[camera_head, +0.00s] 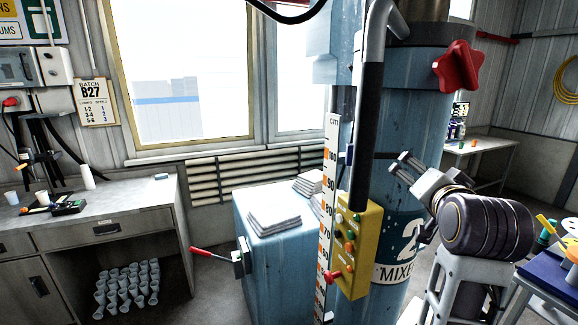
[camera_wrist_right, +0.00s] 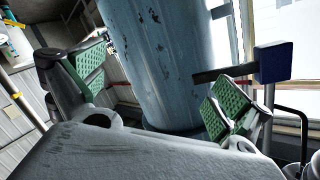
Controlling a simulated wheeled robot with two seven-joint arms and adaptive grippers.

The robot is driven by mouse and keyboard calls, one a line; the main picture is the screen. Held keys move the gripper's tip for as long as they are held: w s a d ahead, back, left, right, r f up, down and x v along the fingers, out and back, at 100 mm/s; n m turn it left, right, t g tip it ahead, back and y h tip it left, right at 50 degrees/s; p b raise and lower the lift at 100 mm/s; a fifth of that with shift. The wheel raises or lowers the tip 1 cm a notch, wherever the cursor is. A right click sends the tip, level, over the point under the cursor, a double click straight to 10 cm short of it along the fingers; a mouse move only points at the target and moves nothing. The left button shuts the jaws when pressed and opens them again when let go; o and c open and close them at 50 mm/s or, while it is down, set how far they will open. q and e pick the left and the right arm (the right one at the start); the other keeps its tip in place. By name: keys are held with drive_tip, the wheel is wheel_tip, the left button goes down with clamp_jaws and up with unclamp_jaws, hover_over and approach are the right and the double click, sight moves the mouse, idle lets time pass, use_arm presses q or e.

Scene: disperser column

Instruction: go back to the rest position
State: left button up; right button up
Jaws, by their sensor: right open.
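My right gripper (camera_head: 400,165) is in front of the blue mixer column (camera_head: 388,120), near its middle height and right of the black-sleeved pipe. In the right wrist view my right gripper (camera_wrist_right: 155,92) has its two green-padded fingers spread wide, with nothing between them. The column (camera_wrist_right: 160,50) fills the space behind the fingers. A blue-ended dark lever (camera_wrist_right: 272,62) sticks out close above the right-hand finger; I cannot tell whether they touch. My left gripper is not in view.
A yellow button box (camera_head: 357,248) and a tall scale (camera_head: 329,175) stand left of the gripper. A red star knob (camera_head: 458,67) is above it. A red-handled lever (camera_head: 208,253) juts out at left.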

drive_tip(key=s+a+f+n+g+y, duration=0.1)
drive_tip(key=f+n+g, duration=0.1)
drive_tip(key=f, duration=0.7)
drive_tip(key=s+a+f+n+g, duration=0.1)
drive_tip(key=f+n+g, duration=0.1)
drive_tip(key=f, duration=0.7)
drive_tip(key=s+a+f+n+g+y, duration=0.1)
drive_tip(key=s+f+n+g, duration=0.1)
drive_tip(key=f, duration=0.7)
drive_tip(key=s+a+f+n+g+y, duration=0.25)
drive_tip(key=s+f+n+g, duration=0.35)
drive_tip(key=s+f, duration=1.3)
wheel_tip(320, 180, down, 36)
drive_tip(key=s+g, duration=0.1)
drive_tip(key=s+d+f, duration=0.2)
drive_tip(key=s+f, duration=0.8)
drive_tip(key=s, duration=0.1)
drive_tip(key=s+d+f+g+b, duration=0.1)
drive_tip(key=s+d+f, duration=0.1)
drive_tip(key=s+f, duration=0.8)
drive_tip(key=shift+s+g+h, duration=0.3)
drive_tip(key=shift+s+h, duration=0.15)
drive_tip(key=shift+s, duration=0.2)
